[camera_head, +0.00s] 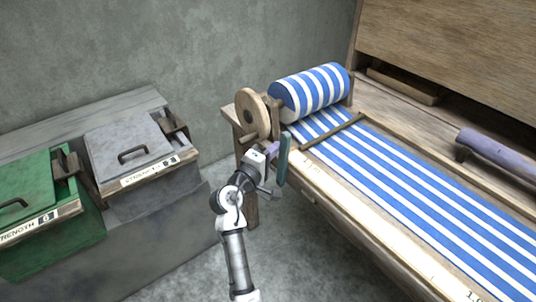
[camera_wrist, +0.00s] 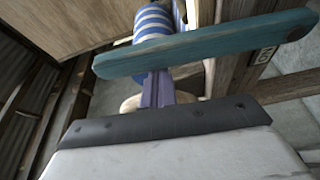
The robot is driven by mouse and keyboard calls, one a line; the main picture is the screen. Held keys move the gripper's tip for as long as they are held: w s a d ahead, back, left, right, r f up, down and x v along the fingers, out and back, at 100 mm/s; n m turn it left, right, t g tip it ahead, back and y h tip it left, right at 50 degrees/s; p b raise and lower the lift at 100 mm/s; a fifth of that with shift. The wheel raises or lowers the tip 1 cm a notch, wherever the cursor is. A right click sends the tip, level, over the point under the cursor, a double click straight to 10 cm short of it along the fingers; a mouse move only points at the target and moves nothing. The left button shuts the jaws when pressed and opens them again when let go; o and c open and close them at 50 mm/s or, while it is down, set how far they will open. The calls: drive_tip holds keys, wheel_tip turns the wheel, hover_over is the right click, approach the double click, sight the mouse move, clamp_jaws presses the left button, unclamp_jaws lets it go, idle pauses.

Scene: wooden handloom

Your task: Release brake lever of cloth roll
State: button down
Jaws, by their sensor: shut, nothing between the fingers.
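The teal brake lever (camera_head: 283,160) stands close to upright at the loom's near left corner, beside the wooden disc (camera_head: 251,114). The blue-and-white striped cloth roll (camera_head: 308,92) sits just behind. In the wrist view the lever (camera_wrist: 215,43) crosses the upper picture as a long bar, with the cloth roll (camera_wrist: 152,22) beyond it. My gripper (camera_head: 273,148) is at the lever's left side. Its purple fingers (camera_wrist: 157,85) are shut together and empty, and their tips reach the lever's edge. I cannot tell whether they touch it. The lever's pivot is hard to make out.
Striped cloth (camera_head: 410,190) stretches along the loom to the right, with a wooden bar (camera_head: 333,129) across it. A purple roller (camera_head: 490,147) lies farther right. A grey box (camera_head: 127,150) and a green box (camera_head: 35,200) stand at left. Floor is open below my gripper.

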sight(286, 163)
drive_tip(key=shift+s+d+f+m+t+h+b, duration=0.2)
drive_tip(key=shift+s+d+m+b, duration=0.5)
drive_tip(key=shift+b, duration=0.6)
drive_tip(key=shift+s+d+f+m+t+h+b, duration=0.1)
drive_tip(key=shift+s+d+m+h+b, duration=0.3)
drive_tip(key=shift+s+m+b, duration=0.7)
drive_tip(key=shift+s+d+f+m+t+h+b, duration=0.15)
drive_tip(key=shift+s+d+m+b, duration=0.45)
drive_tip(key=shift+b, duration=0.9)
